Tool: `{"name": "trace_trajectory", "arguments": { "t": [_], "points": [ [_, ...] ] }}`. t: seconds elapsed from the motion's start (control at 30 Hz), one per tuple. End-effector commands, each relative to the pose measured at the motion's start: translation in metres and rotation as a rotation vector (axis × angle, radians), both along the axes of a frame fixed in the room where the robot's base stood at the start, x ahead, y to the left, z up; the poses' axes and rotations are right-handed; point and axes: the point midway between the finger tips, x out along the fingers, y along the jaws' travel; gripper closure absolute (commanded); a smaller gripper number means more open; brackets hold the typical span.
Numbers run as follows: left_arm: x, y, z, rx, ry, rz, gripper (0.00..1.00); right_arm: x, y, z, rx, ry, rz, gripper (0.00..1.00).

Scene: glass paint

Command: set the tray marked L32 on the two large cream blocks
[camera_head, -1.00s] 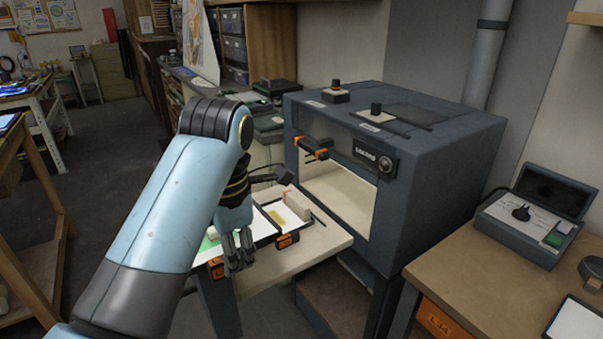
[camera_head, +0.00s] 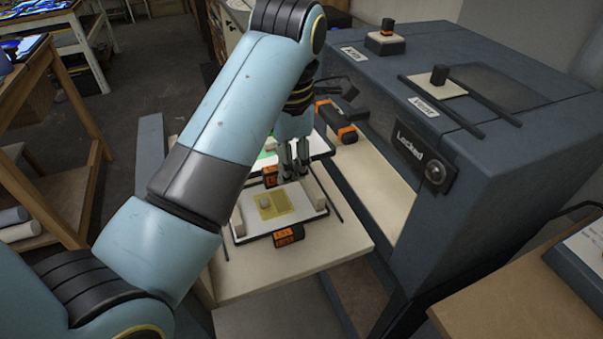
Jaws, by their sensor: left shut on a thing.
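My left gripper (camera_head: 293,170) points down with its fingers close together, shut at the front edge of the rear tray (camera_head: 322,148). That tray has a dark rim, a bright surface with green on it, and an orange label (camera_head: 270,177) just left of the fingers. My arm and gripper hide much of it; I cannot tell how high it is. In front of it lies a white tray (camera_head: 288,207) with a yellow square and an orange label (camera_head: 289,235). Neither label reads clearly. Two cream blocks stand at this tray's left (camera_head: 238,223) and right (camera_head: 315,192) sides. My right gripper is out of view.
The trays are over a pale shelf (camera_head: 335,245) beside a dark kiln (camera_head: 455,110) marked "Locked". Thin dark rods lie by the blocks. The shelf's front part is clear. A wooden table stands at the lower right and a wooden rack at the left.

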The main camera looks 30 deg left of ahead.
Motion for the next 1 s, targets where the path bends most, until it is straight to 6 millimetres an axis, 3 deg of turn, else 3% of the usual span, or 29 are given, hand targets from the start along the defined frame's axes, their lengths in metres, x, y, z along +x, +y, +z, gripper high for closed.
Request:
{"name": "trace_trajectory", "arguments": {
  "t": [0.27,0.57,1.0],
  "points": [
    [0.0,0.0,-0.02,0.001,0.0,0.001,1.0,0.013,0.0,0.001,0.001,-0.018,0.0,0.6],
    [0.0,0.0,-0.057,0.001,0.0,-0.001,1.0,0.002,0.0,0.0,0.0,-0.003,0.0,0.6],
    [0.0,0.0,-0.093,0.001,-0.001,0.0,1.0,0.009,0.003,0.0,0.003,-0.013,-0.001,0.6]
  ]
}}
